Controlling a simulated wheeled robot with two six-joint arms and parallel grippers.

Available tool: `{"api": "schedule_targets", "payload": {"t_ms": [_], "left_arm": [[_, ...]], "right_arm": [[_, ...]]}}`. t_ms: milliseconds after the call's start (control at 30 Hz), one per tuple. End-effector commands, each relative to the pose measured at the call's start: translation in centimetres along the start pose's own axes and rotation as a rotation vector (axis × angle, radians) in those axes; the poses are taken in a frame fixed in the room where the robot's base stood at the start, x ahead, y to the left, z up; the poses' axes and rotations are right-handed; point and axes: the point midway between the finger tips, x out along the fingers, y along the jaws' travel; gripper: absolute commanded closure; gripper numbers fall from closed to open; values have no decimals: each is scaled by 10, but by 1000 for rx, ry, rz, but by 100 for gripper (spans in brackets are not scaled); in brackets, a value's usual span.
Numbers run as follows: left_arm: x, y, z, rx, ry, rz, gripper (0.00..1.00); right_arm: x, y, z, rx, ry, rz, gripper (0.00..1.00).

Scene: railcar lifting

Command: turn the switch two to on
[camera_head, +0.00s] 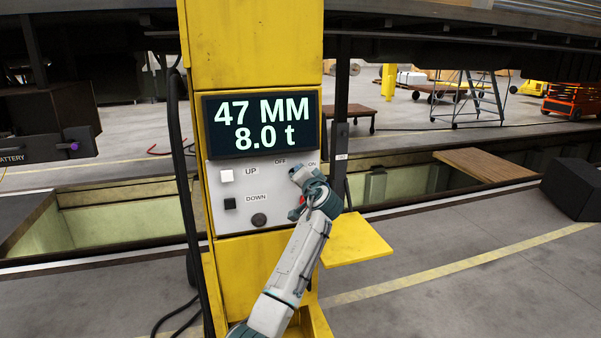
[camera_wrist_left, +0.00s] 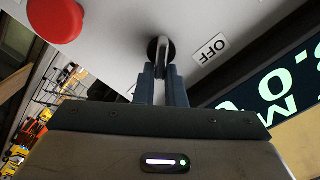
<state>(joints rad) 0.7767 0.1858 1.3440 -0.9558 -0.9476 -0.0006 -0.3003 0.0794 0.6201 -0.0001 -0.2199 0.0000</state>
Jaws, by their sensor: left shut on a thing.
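Switch two (camera_wrist_left: 161,47) is a small grey lever on a round black base, on the panel of the yellow lifting column. Its OFF label (camera_wrist_left: 210,48) is right of it in the wrist view. In the head view the ON label (camera_head: 311,164) shows just right of my left gripper (camera_head: 300,180), which covers the switch. In the wrist view my left gripper (camera_wrist_left: 161,80) is shut on the lever, one finger at each side. The lever's exact angle is hard to tell. My right gripper is in neither view.
A display (camera_head: 262,124) reads 47 MM and 8.0 t. Below it are a white UP button (camera_head: 226,176), a black DOWN button (camera_head: 230,203) and a dark round knob (camera_head: 259,220). A red button (camera_wrist_left: 55,17) is close to my gripper. A yellow shelf (camera_head: 355,242) juts out to the right.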

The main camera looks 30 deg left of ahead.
Motion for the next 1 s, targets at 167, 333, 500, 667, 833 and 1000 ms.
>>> {"api": "schedule_targets", "payload": {"t_ms": [167,333,500,667,833,1000], "left_arm": [[0,2,0,100,-2,1,100],[0,4,1,161,-2,1,100],[0,4,1,190,-2,1,100],[0,5,1,197,-2,1,100],[0,5,1,197,-1,1,100],[0,5,1,196,-1,1,76]], "right_arm": [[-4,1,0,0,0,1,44],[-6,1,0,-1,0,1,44],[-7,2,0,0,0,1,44],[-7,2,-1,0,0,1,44],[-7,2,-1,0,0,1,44],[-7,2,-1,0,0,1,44]]}}
